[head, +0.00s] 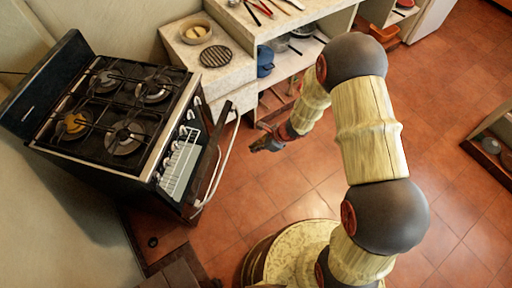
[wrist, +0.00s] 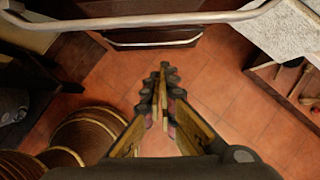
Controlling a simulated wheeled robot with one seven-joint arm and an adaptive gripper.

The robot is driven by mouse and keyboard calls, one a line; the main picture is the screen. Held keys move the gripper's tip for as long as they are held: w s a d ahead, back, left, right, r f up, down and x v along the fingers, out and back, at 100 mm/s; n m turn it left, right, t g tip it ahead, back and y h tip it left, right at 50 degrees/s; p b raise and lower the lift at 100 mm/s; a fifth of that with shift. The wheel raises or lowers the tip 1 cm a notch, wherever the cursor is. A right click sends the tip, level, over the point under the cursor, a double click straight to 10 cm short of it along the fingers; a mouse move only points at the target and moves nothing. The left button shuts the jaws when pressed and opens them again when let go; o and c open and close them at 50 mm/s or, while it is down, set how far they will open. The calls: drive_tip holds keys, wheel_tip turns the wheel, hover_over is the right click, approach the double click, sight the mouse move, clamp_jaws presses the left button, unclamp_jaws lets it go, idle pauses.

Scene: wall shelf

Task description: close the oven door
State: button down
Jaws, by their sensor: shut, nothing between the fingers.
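The black stove (head: 50,145) stands at the left in the head view, with burners on top. Its oven door (head: 208,160) is partly open, swung out from the front, with a white rack (head: 180,168) showing inside. The pale bar handle (head: 217,178) runs along the door's outer edge. In the wrist view the handle (wrist: 150,22) crosses the top of the picture. My gripper (head: 256,147) is to the right of the door and apart from the handle. Its fingers (wrist: 166,80) are shut and empty, over the floor.
A pale counter (head: 228,75) with a plate and a round dark trivet stands beyond the stove. Open shelves (head: 285,65) hold a blue pot and other items. The tiled floor (head: 300,190) beside the door is clear. A box (head: 490,150) lies at the far right.

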drive_tip(key=w+a+f+b, duration=0.1)
drive_tip(key=w+a+f, duration=0.1)
drive_tip(key=a+f, duration=0.2)
drive_tip(key=a, duration=0.3)
drive_tip(key=shift+b, duration=0.4)
drive_tip(key=shift+w, duration=0.1)
drive_tip(key=shift+h, duration=0.6)
drive_tip(key=a+r+p, duration=0.1)
drive_tip(key=p, duration=0.1)
drive_tip(key=w+a+r+p, duration=0.1)
drive_tip(key=a+p, duration=0.1)
drive_tip(key=p, duration=0.1)
drive_tip(key=a+r+p, duration=0.1)
drive_tip(key=a+p, duration=0.1)
drive_tip(key=shift+w+r, duration=0.25)
drive_tip(key=shift+w, duration=0.1)
drive_tip(key=w+a+r+p, duration=0.1)
drive_tip(key=a+p, duration=0.1)
drive_tip(key=a, duration=0.1)
drive_tip(key=a+r+p, duration=0.1)
drive_tip(key=a, duration=0.2)
drive_tip(key=w+a+r+p, duration=0.1)
drive_tip(key=a+p, duration=0.1)
drive_tip(key=shift+w+a+p, duration=0.35)
drive_tip(key=shift+a, duration=0.05)
drive_tip(key=shift+w+a, duration=0.15)
drive_tip(key=shift+a, duration=0.2)
